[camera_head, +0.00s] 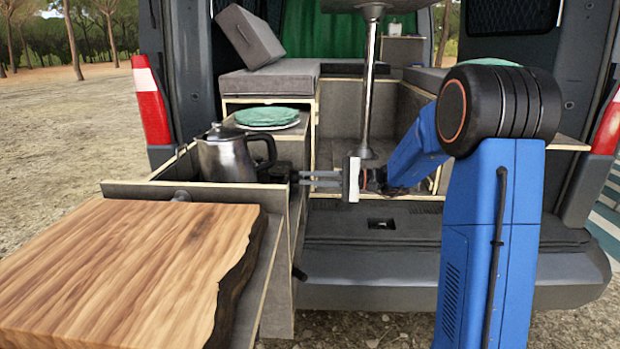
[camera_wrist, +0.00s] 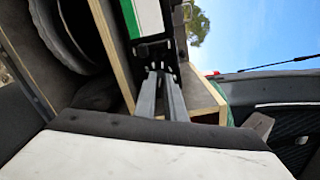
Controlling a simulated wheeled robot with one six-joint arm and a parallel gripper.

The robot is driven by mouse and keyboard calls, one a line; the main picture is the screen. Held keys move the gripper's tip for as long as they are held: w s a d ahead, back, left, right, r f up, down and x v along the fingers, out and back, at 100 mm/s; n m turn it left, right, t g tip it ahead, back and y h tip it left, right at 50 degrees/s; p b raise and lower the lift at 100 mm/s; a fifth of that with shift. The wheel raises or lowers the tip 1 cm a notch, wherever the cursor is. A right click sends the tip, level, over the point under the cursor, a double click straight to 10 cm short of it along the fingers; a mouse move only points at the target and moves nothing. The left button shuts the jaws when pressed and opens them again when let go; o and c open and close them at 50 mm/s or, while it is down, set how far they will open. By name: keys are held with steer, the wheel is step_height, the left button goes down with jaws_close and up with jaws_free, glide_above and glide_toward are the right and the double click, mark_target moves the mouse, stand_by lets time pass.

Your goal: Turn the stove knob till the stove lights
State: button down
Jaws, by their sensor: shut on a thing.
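A steel kettle (camera_head: 228,155) with a black handle stands upright in the drawer at the van's rear. Its round, dark side shows at the upper left of the wrist view (camera_wrist: 68,35). A dark part of the stove (camera_head: 279,172) shows just right of the kettle; most of the stove is hidden. My gripper (camera_head: 298,178) reaches in from the right, its two narrow fingers level and close together at the stove's side. In the wrist view, my gripper (camera_wrist: 161,70) is shut on the knob at a dark part; the knob is mostly hidden between the fingertips. No flame is visible.
A wooden board (camera_head: 130,270) lies on the drawer's near end. A green plate stack (camera_head: 267,117) sits on the counter behind the kettle. A table post (camera_head: 368,90) stands behind my gripper. The drawer's wooden wall (camera_head: 285,265) runs below the fingers.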

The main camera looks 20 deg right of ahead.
steer(key=shift+f+n, duration=0.25)
steer(key=shift+n, duration=1.4)
steer(key=shift+f+n, duration=0.2)
steer(key=shift+n, duration=1.5)
steer(key=shift+f+n, duration=0.25)
steer(key=shift+n, duration=1.4)
steer(key=c, duration=1.8)
jaws_free()
steer(key=shift+d, duration=0.15)
steer(key=v, duration=1.7)
steer(key=shift+d, duration=0.1)
